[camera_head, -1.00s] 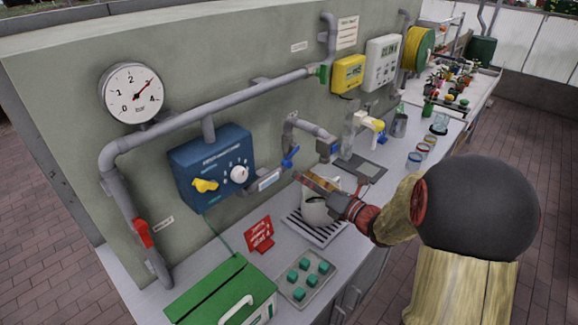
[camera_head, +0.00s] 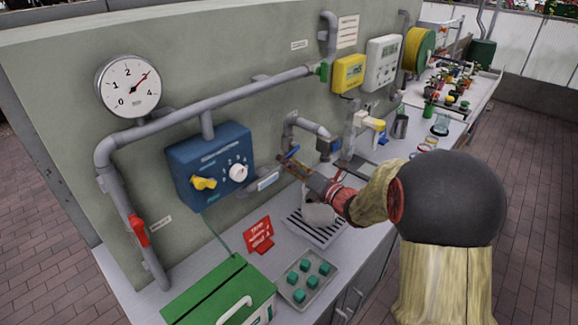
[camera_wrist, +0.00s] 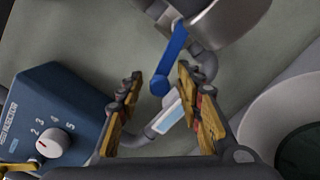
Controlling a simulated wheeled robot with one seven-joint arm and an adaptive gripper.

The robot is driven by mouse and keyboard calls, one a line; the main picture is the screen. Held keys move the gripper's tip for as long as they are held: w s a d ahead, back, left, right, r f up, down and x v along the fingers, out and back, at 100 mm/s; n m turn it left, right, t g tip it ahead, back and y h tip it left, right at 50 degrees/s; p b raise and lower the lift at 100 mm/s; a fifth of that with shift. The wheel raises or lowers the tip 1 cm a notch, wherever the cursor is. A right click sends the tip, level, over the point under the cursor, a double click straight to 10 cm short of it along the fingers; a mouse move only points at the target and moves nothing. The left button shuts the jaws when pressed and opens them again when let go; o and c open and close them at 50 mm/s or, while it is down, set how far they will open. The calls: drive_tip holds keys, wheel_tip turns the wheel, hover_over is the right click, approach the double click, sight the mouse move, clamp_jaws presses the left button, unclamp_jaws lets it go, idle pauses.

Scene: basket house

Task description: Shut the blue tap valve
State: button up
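The blue tap valve lever (camera_head: 292,152) is on the grey pipe tap (camera_head: 312,128) that comes out of the wall. In the wrist view my gripper (camera_wrist: 159,74) is open, with one finger on each side of the lever's lower end. Neither finger visibly touches it.
A white jug (camera_head: 318,213) stands on the drip grate (camera_head: 327,234) under my arm. A blue control box (camera_head: 215,143) with a yellow knob and a white dial is left of the lever. A red sign (camera_head: 257,235) and a tray (camera_head: 308,297) of green cubes lie in front.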

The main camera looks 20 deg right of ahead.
drive_tip(key=shift+c, duration=0.2)
drive_tip(key=c, duration=0.9)
drive_tip(key=shift+r, duration=0.1)
clamp_jaws()
drive_tip(key=shift+w+r, duration=0.1)
